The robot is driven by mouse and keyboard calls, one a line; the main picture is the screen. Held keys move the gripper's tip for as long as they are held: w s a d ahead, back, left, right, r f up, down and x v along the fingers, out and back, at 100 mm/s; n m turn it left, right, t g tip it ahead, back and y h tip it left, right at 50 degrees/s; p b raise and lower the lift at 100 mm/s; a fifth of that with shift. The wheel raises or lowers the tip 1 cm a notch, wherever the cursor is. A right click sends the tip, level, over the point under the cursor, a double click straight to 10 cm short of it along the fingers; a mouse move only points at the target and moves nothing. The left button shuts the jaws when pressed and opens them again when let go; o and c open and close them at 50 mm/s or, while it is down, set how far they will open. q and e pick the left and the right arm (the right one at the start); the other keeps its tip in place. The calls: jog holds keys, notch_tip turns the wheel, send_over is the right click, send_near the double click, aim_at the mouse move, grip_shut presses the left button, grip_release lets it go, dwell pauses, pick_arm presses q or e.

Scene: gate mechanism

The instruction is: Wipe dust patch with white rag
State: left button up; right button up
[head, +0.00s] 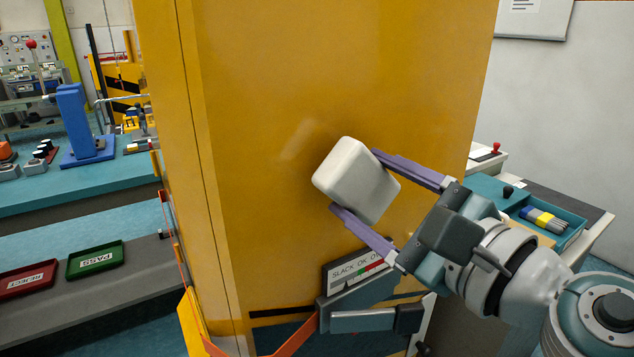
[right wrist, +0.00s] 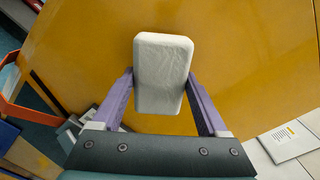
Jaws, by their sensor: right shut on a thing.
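The white rag (head: 352,180) looks like a thick rounded block, tilted, in front of the yellow panel (head: 260,220). My right gripper (head: 356,182) comes from the lower right and is shut on it, with one purple finger at each side. In the right wrist view the rag (right wrist: 161,70) sits between the fingers, over the yellow surface. I cannot tell whether it touches the panel. A faint pale streak (head: 297,140), possibly the dust patch, shows on the panel just up and left of the rag. My left gripper is not in view.
A "SLACK OK" gauge (head: 356,272) and an orange bar (head: 290,336) stand low before the panel. A teal tray (head: 565,236) with markers lies at right. Red (head: 27,281) and green (head: 95,260) trays lie at left. The panel's upper part is clear.

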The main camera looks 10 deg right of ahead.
aim_at(396, 181)
jog(key=shift+x, duration=1.05)
dwell(0.4)
jog(key=shift+w+d+b, duration=0.25)
jog(key=shift+d+b, duration=0.15)
jog(key=shift+d, duration=0.4)
jog(key=shift+w+d+b, duration=0.2)
jog(key=shift+d+b, duration=0.2)
jog(key=shift+d, duration=0.35)
jog(key=shift+w+d, duration=0.1)
jog(key=shift+d, duration=0.25)
jog(key=shift+w, duration=0.15)
jog(key=shift+a, duration=0.1)
jog(key=shift+s+a+r+p, duration=0.15)
jog(key=shift+a+p, duration=0.1)
jog(key=shift+a, duration=0.25)
jog(key=shift+s+a+f+p, duration=0.15)
jog(key=shift+a+p, duration=0.15)
jog(key=shift+a, duration=0.15)
jog(key=shift+s+a+r+p, duration=0.1)
jog(key=shift+s+a+p, duration=0.15)
jog(key=shift+a, duration=0.25)
jog(key=shift+s+a, duration=0.1)
jog(key=shift+a, duration=0.35)
